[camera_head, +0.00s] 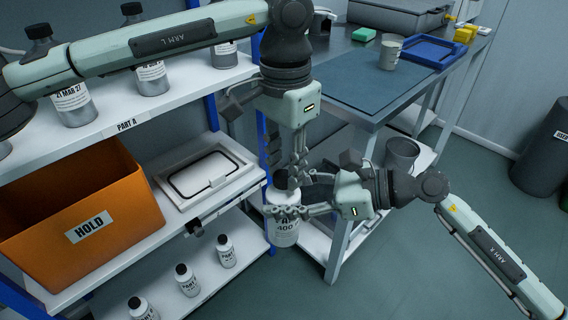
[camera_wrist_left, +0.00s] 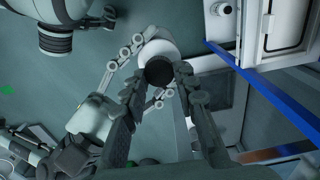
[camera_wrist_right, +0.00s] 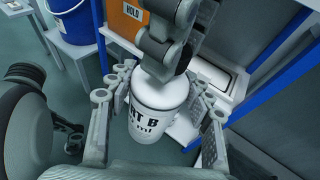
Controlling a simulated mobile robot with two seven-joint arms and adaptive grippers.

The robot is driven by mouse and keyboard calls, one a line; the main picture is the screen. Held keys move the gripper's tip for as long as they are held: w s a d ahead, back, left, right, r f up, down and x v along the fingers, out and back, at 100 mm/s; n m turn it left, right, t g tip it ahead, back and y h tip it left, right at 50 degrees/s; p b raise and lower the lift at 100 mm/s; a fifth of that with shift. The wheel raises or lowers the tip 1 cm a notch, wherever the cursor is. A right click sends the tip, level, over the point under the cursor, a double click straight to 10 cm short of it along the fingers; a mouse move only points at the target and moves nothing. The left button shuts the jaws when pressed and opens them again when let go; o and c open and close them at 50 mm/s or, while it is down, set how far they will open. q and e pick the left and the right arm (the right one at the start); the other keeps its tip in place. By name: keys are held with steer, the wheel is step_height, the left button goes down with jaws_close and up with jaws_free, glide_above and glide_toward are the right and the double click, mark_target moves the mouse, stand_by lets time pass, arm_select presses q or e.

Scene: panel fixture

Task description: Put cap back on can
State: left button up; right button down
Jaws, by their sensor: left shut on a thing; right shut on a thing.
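The can (camera_head: 284,234) is a white bottle-shaped container with sloping shoulders and a printed label reading PART B in the right wrist view (camera_wrist_right: 158,122). My right gripper (camera_head: 288,211) is shut around its body and holds it upright, clear of the shelf. The black cap (camera_wrist_left: 158,71) is between the fingertips of my left gripper (camera_wrist_left: 158,84), which is shut on it and points down from above the can. The cap is over the can's top; the fingers hide the neck, so I cannot tell whether cap and neck touch.
Small capped bottles (camera_head: 187,280) stand on the lower shelf. A workbench (camera_head: 350,82) stands behind.

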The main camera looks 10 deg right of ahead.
arm_select(q)
steer(key=shift+m, duration=0.8)
steer(key=o, duration=0.7)
steer(key=shift+r, duration=0.1)
steer(key=shift+r, duration=2.2)
steer(key=shift+c, duration=0.5)
